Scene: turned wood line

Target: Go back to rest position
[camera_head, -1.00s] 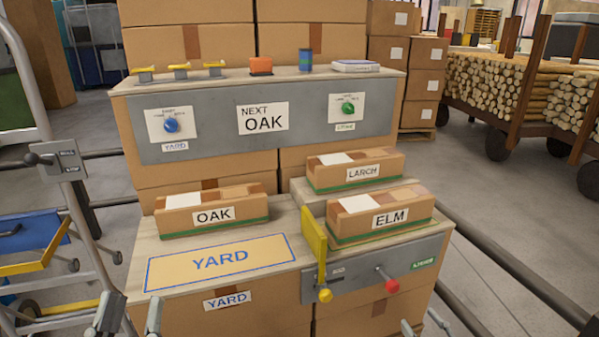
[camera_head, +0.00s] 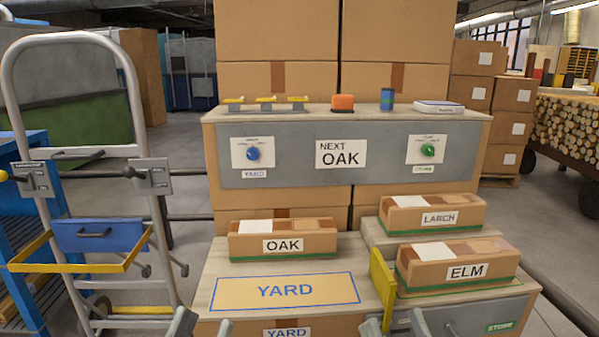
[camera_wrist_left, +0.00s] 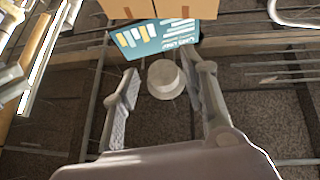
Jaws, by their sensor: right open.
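My left gripper (camera_head: 202,326) shows only its fingertips at the bottom edge of the head view, in front of the yard side of the bench. In the left wrist view it (camera_wrist_left: 165,98) is open, its fingers apart. A pale round object (camera_wrist_left: 166,79) appears between them without touching either; I cannot tell its distance. My right gripper (camera_head: 395,325) is open at the bottom edge, in front of the bench near the yellow flap (camera_head: 382,283). Both grippers are partly cut off by the frame.
The OAK box (camera_head: 283,241) stands behind the YARD mat (camera_head: 285,291). The LARCH box (camera_head: 432,216) and ELM box (camera_head: 458,265) stand to the right. A hand truck (camera_head: 134,90) with a blue drawer (camera_head: 98,234) stands close at left. Open floor shows between truck and bench.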

